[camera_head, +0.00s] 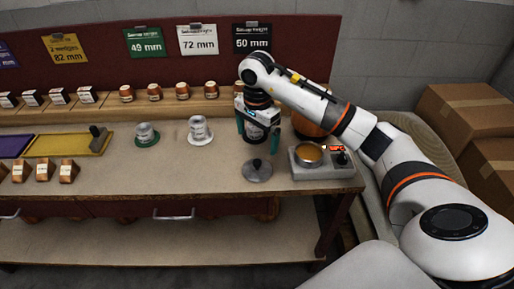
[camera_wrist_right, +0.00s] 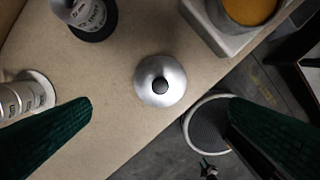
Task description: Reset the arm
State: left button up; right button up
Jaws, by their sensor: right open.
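My right gripper (camera_head: 258,139) hangs pointing down over the workbench (camera_head: 220,176), with its dark green fingers spread. In the right wrist view its two fingers stand wide apart, with nothing held between them. A round silver lid-like piece with a dark knob (camera_head: 257,172) lies on the bench just in front of the gripper. It also shows between the fingers in the right wrist view (camera_wrist_right: 160,72), below them and apart. My right arm reaches in from the right, bent at the elbow. My left gripper is in neither view.
A grey device with an orange round top (camera_head: 309,154) stands near the bench's right end. White-based (camera_head: 200,131) and green-based (camera_head: 146,135) silver pieces stand left of the gripper. A black-based one (camera_wrist_right: 95,18) is close by. Cardboard boxes (camera_head: 462,112) are at right.

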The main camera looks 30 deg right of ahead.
jog(key=shift+r, duration=0.3)
